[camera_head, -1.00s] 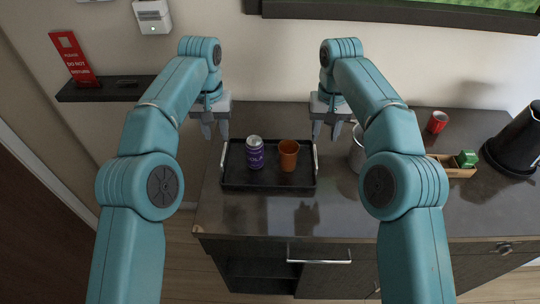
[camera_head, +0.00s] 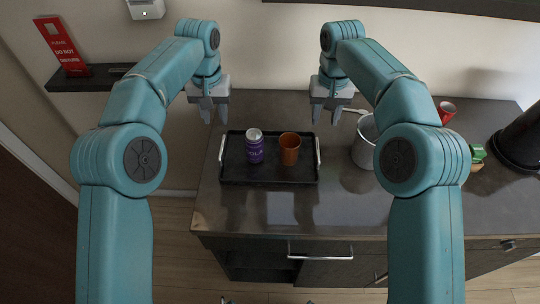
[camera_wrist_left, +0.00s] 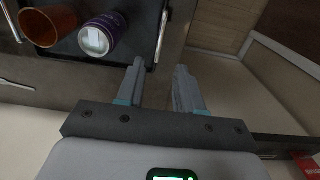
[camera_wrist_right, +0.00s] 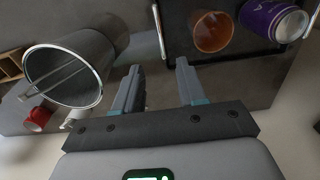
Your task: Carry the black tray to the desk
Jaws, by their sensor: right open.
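The black tray (camera_head: 268,178) lies flat on the dark vanity top and has a light handle at each short end. A purple can (camera_head: 254,148) and an orange cup (camera_head: 289,150) stand upright on it. My left gripper (camera_head: 213,115) is open and empty, above and behind the tray's left handle (camera_head: 222,150); its fingers show apart in the left wrist view (camera_wrist_left: 160,88). My right gripper (camera_head: 325,114) is open and empty, above and behind the right handle (camera_head: 317,151); its fingers show apart in the right wrist view (camera_wrist_right: 157,88). Neither gripper touches the tray.
A metal bucket (camera_head: 364,150) stands just right of the tray, partly behind my right arm. A red cup (camera_head: 446,111), a green item (camera_head: 478,152) and a black container (camera_head: 519,140) are farther right. The counter in front of the tray is clear. A shelf with a red sign (camera_head: 60,45) is at left.

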